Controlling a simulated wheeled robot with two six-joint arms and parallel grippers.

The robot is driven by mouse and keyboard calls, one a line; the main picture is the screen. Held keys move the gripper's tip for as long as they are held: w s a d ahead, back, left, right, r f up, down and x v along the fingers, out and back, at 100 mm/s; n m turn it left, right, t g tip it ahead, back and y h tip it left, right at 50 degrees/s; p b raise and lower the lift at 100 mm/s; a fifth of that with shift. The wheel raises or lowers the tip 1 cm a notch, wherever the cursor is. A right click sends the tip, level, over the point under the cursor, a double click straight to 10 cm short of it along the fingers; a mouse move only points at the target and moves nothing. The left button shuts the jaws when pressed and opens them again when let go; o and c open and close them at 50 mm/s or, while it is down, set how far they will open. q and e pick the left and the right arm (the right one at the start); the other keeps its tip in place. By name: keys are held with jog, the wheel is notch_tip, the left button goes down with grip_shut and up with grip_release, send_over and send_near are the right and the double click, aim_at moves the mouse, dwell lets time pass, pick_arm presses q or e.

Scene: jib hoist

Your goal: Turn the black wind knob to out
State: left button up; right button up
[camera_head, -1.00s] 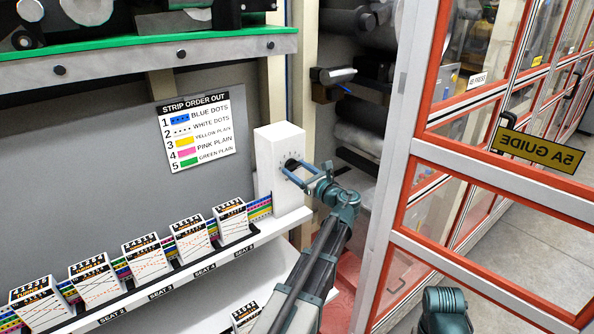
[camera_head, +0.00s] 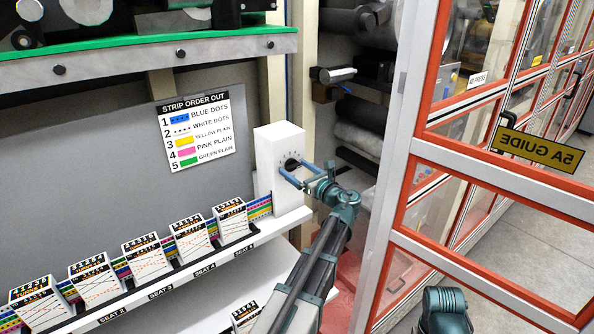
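The black wind knob (camera_head: 291,164) sits on the front face of a white box (camera_head: 264,155) at the right end of the shelf, with small marks above it. My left gripper (camera_head: 292,173) is at the knob, its two blue fingers spread apart, one on the upper right side and one on the lower left side. Whether the fingertips touch the knob is too small to tell. The lettering on the box cannot be read. Of my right arm only a dark teal part (camera_head: 446,308) shows at the bottom; its gripper is not visible.
Several white cards (camera_head: 140,258) stand in seats along the white shelf (camera_head: 150,294), with coloured strips behind them. A strip order sign (camera_head: 195,129) is on the grey panel. An orange-framed glass door (camera_head: 487,172) stands close at the right of my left arm.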

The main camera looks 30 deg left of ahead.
pick_arm(q)
jog(key=v, duration=1.3)
jog(key=shift+d, duration=0.4)
jog(key=shift+s, duration=0.15)
jog(key=s+d+f+n+g+h, duration=0.25)
jog(key=s+d+f+n, duration=0.2)
jog(key=f, duration=0.25)
jog(key=s+d+f+n+g+h, duration=0.1)
jog(key=s+d+f+n+h, duration=0.3)
jog(key=f, duration=0.3)
jog(key=s+d+f+n+g+h, duration=0.1)
jog(key=s+d+f+n+h, duration=0.3)
jog(key=d, duration=0.4)
jog(key=s+d+f+n+g+h, duration=0.2)
jog(key=s+d+n+h, duration=0.3)
jog(key=s+d, duration=0.3)
jog(key=shift+s+f+n, duration=0.55)
jog(key=shift+s+f, duration=0.25)
jog(key=shift+f, duration=0.1)
